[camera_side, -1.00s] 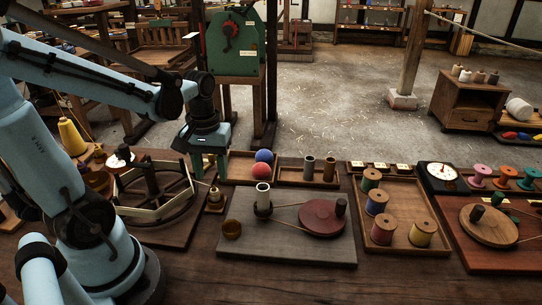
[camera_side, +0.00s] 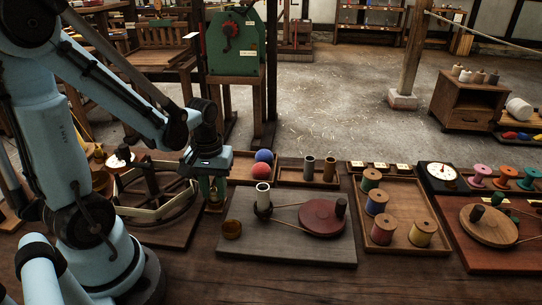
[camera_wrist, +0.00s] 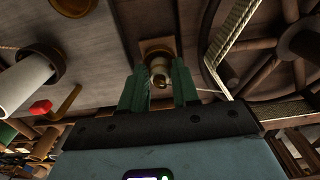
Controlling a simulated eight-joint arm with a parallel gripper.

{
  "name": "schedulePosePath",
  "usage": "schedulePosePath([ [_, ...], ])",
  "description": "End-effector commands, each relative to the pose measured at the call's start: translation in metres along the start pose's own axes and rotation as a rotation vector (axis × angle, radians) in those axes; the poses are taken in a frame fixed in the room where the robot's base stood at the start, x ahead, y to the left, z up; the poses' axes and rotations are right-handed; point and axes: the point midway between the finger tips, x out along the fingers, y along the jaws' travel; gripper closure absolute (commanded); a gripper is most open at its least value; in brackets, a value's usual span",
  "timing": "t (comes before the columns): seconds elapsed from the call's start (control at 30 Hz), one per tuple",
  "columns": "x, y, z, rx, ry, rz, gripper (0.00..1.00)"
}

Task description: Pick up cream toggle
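A small pale, cream-looking piece (camera_wrist: 157,63), which I take for the cream toggle, stands on a small square wooden block (camera_wrist: 150,44). A darker brassy tip shows at its near end. My gripper (camera_side: 212,192) points down over this block, just right of the large wooden wheel. In the wrist view its two green fingers (camera_wrist: 159,72) are apart, one on each side of the piece, with gaps visible. In the side view the fingers hide most of the piece, and only the lower block (camera_side: 214,208) shows.
The spoked wheel (camera_side: 160,226) lies close on the left. A grey board (camera_side: 290,240) with a pale upright tube (camera_side: 262,195) and a red disc (camera_side: 322,217) is close on the right.

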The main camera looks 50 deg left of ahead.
Motion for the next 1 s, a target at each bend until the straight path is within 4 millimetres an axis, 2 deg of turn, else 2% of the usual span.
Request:
schedulePosePath([
  [0.03, 0.0, 0.0, 0.0, 0.0, 0.0, 0.0, 0.78],
  [0.13, 0.0, 0.0, 0.0, 0.0, 0.0, 0.0, 0.93],
  [0.43, -0.006, 0.0, 0.0, 0.0, 0.0, 0.0, 0.93],
  [1.0, -0.058, 0.0, 0.0, 0.0, 0.0, 0.0, 0.93],
])
